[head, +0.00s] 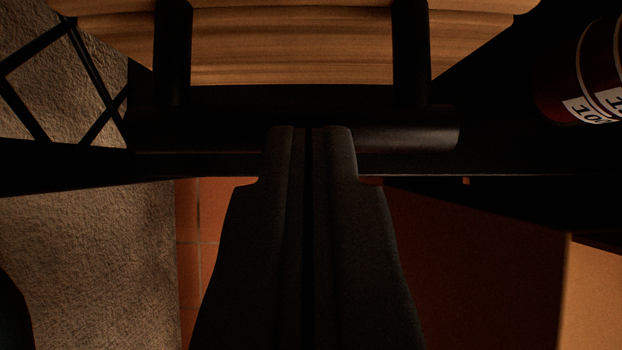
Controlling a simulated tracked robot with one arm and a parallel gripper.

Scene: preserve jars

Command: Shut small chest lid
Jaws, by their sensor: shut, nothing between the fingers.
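The small chest shows at the top as curved wooden planks (290,45) crossed by two dark upright bands, which look like its lid. A dark rounded bar (410,137) runs below the planks. I cannot tell from this view how far the lid stands open. My gripper (308,130) is in the lower middle, fingers together and empty, pointing up the picture. Its tips overlap the dark bar, below the wood. I cannot tell whether they touch it. The chest's upper part is cut off by the frame.
A dark red jar (565,104) with a white label stands at the upper right. A black crossed-bar frame (32,114) is at the upper left, before a rough stone surface (85,260). Reddish tiles (475,265) lie below. Much of the scene is in deep shadow.

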